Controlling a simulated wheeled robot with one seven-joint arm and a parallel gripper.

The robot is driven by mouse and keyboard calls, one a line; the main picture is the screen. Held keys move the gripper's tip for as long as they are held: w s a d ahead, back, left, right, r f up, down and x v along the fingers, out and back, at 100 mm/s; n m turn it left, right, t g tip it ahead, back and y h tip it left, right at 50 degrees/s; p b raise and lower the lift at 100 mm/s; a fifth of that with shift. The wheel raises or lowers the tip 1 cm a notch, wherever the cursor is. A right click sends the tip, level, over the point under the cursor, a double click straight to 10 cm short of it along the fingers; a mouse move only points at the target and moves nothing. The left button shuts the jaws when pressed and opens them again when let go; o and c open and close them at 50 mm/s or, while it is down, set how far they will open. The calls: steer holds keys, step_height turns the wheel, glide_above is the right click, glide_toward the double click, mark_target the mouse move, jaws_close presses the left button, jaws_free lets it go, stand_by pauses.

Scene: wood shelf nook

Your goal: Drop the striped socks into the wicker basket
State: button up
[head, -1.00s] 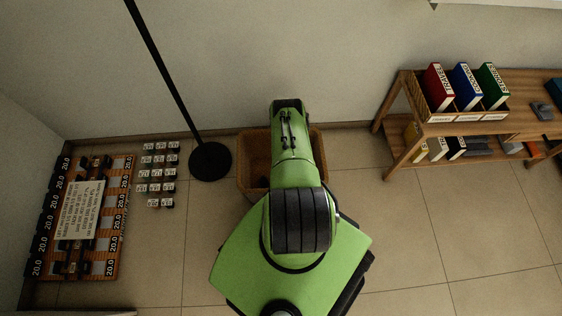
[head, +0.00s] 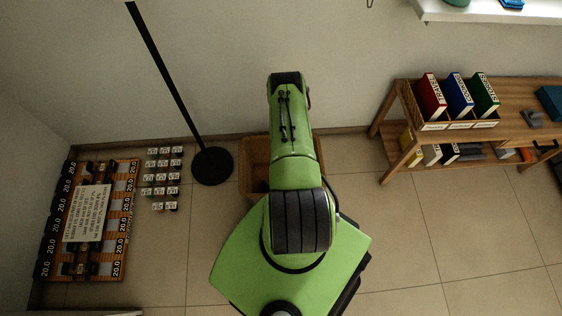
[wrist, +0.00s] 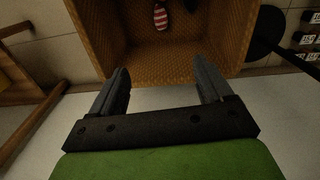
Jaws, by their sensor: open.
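The wicker basket (head: 255,155) stands on the floor against the wall, partly hidden behind my arm in the head view. In the wrist view the basket (wrist: 110,35) opens toward the camera. A red-and-white striped bundle, the striped socks (wrist: 160,16), lies inside it at the top of the picture. My gripper (wrist: 165,82) is open and empty, its two fingers apart in front of the basket's near wall, clear of the socks. In the head view my gripper is hidden behind my arm.
A black lamp base (head: 213,166) with a tall pole stands left of the basket. Several small labelled blocks (head: 164,178) and a rack of weights (head: 90,220) are further left. A wooden shelf (head: 405,135) with binders stands at the right. The floor between basket and shelf is clear.

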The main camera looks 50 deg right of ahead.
step_height(320, 180, up, 4)
steer(key=shift+r+p, duration=0.2)
steer(key=shift+p, duration=0.25)
